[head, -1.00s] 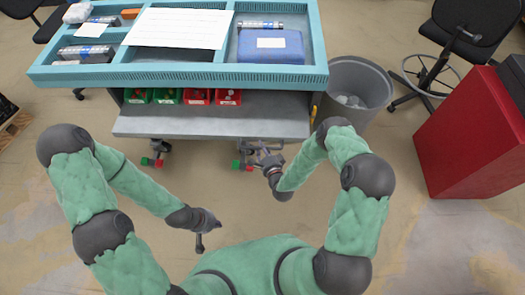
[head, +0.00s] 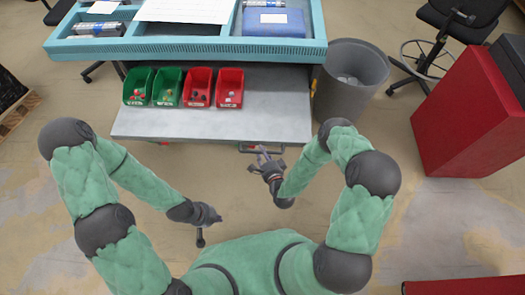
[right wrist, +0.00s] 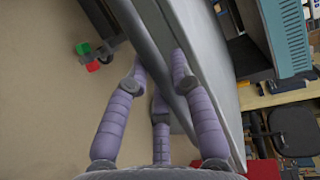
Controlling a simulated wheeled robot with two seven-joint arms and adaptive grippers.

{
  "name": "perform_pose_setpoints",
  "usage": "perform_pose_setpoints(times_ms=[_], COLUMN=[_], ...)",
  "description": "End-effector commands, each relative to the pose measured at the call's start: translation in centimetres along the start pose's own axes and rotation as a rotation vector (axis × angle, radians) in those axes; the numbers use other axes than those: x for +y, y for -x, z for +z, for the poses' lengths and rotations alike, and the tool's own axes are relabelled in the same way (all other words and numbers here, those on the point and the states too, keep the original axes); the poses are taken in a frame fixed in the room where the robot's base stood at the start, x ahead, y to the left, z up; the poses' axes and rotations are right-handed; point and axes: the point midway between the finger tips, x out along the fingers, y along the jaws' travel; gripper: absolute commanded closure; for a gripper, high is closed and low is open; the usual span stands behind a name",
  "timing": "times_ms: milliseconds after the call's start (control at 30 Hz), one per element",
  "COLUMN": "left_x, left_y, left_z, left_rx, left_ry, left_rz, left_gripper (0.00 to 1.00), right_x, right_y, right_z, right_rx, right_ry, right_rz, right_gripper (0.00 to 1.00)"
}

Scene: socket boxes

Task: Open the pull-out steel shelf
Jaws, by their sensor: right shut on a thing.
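The grey steel shelf (head: 215,124) is pulled out from under the blue workbench top in the head view. Several green and red bins stand along its back; a green bin (head: 137,88) and a red bin (head: 230,90) are at the row's ends. A handle (head: 262,149) shows at the shelf's front edge. My right gripper (head: 264,158) is at this handle, shut on it. In the right wrist view, the right gripper's fingers (right wrist: 162,75) lie around the shelf's front edge. My left gripper (head: 201,238) hangs low and away from the shelf; its finger opening is too small to tell.
The blue workbench (head: 185,49) stands above the shelf. A grey waste bin (head: 350,80) is at the right of the shelf. A red cabinet (head: 460,120) stands further right.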

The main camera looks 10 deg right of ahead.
Motion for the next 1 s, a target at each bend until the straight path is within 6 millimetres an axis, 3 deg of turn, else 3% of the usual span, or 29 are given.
perform_pose_setpoints(times_ms=[367, 400, 467, 833, 1000], left_x=[0.0, 0.0, 0.0, 0.0, 0.0], left_y=[0.0, 0.0, 0.0, 0.0, 0.0], left_z=[0.0, 0.0, 0.0, 0.0, 0.0], left_rx=[0.000, 0.000, 0.000, 0.000, 0.000], left_ry=[0.000, 0.000, 0.000, 0.000, 0.000], left_rz=[0.000, 0.000, 0.000, 0.000, 0.000], left_gripper=[1.00, 1.00, 1.00, 1.00, 1.00], right_x=[0.1, 0.1, 0.1, 0.0, 0.1], right_y=[0.1, 0.1, 0.1, 0.3, 2.1], right_z=[0.1, 0.1, 0.1, 0.0, 0.0], right_rx=[-0.001, -0.001, -0.001, 0.000, 0.001], right_ry=[-0.002, -0.002, -0.002, -0.001, -0.003], right_rz=[0.004, 0.004, 0.003, 0.001, 0.003], right_gripper=[1.00, 0.66, 0.51, 0.51, 0.51])
